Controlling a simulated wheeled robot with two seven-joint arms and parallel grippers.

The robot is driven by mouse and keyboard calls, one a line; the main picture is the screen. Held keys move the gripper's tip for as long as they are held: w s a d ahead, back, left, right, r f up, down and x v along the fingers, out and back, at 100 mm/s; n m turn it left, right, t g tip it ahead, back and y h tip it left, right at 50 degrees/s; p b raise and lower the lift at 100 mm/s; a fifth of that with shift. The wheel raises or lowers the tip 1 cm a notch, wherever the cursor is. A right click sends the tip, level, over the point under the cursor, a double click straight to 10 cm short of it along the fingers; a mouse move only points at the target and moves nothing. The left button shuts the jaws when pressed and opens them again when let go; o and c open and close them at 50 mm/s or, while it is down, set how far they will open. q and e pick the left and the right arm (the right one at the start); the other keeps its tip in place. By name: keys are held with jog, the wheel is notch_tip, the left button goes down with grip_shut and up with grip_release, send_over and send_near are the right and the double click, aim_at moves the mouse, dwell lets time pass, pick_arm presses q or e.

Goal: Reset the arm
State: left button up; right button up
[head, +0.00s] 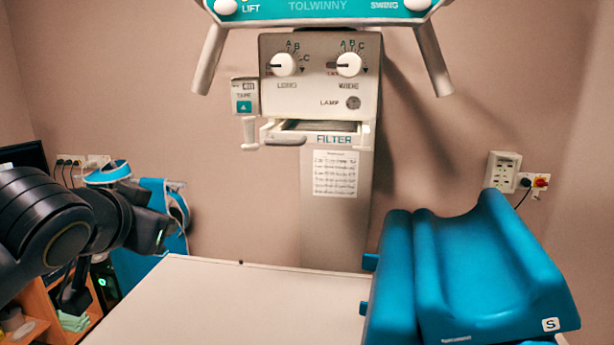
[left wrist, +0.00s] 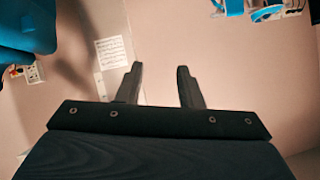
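My left arm (head: 60,225) comes in from the left in the head view, black, bent, and held left of the white table. My left gripper (left wrist: 159,85) shows in the left wrist view with its two black fingers apart and nothing between them. Behind the fingers is plain wall. In the head view the gripper's fingers cannot be made out clearly. My right arm and right gripper are in neither view. The scan unit (head: 320,75), with LONG and WIDTH knobs and a FILTER slot, stands on a grey column (head: 335,230) behind the table.
The white tabletop (head: 230,300) is bare at its left and middle. A blue moulded cushion (head: 480,260) stands on its right. Wall sockets (head: 502,170) are at the right. A wooden shelf (head: 35,310) and blue hanging items (head: 150,205) are near my left arm.

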pick_arm(q)
jog(key=s+d+f+n+g+h, duration=0.1)
jog(key=s+f+g, duration=0.1)
jog(key=s+f, duration=0.4)
jog(key=s+f+n+g+h, duration=0.1)
jog(key=s+f+n+g, duration=0.1)
jog(key=s+f, duration=0.5)
jog(key=s+d+f+n+g+h, duration=0.1)
jog(key=s+f, duration=0.6)
jog(key=f, duration=0.9)
jog(key=shift+d+n+g+h, duration=0.35)
jog(key=shift+n+g+h, duration=0.25)
jog(key=shift+g, duration=0.3)
jog(key=shift+s+f, duration=0.1)
